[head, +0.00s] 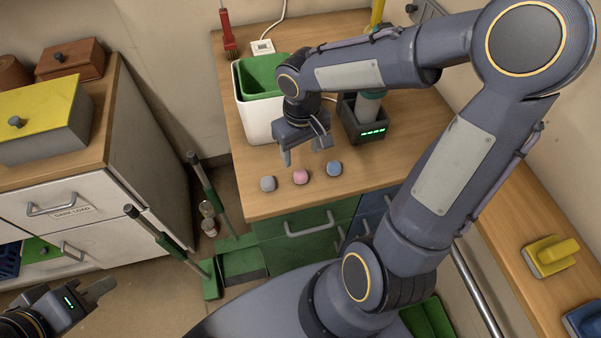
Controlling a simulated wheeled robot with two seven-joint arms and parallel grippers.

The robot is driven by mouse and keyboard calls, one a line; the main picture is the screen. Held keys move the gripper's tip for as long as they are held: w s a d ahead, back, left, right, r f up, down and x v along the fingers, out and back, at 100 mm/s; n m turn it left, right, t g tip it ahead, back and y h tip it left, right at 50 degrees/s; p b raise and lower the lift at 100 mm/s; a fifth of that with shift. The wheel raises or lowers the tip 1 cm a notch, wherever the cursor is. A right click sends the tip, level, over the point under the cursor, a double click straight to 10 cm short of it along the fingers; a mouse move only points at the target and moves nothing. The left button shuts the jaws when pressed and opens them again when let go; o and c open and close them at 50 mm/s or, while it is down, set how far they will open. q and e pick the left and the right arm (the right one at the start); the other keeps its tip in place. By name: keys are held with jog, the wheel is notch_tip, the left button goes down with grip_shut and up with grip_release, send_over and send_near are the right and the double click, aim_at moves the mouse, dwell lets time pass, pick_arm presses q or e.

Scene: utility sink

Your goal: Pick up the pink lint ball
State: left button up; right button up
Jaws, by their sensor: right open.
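The pink lint ball (300,177) sits near the front edge of the wooden counter (262,204), between a grey ball (268,184) on its left and a blue ball (334,168) on its right. My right gripper (306,157) is open above and just behind the balls, its fingers pointing down and apart. It looks empty and apart from the pink ball. My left gripper (98,288) is at the lower left, far from the counter; whether its jaws are open is unclear.
A white bin with a green liner (254,112) stands behind the gripper. A dark charger-like holder with a bottle (366,122) stands to the right. A red brush (229,42) leans at the back. Green-handled tools (203,180) stand left of the counter.

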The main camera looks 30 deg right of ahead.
aim_at(300, 172)
jog(key=f, duration=0.3)
jog(key=s+f, duration=0.1)
jog(key=f, duration=0.1)
jog(key=shift+a+f, duration=0.35)
jog(key=shift+a, duration=0.05)
jog(key=shift+w+f, duration=0.1)
jog(key=shift+f, duration=0.45)
jog(key=c, duration=1.1)
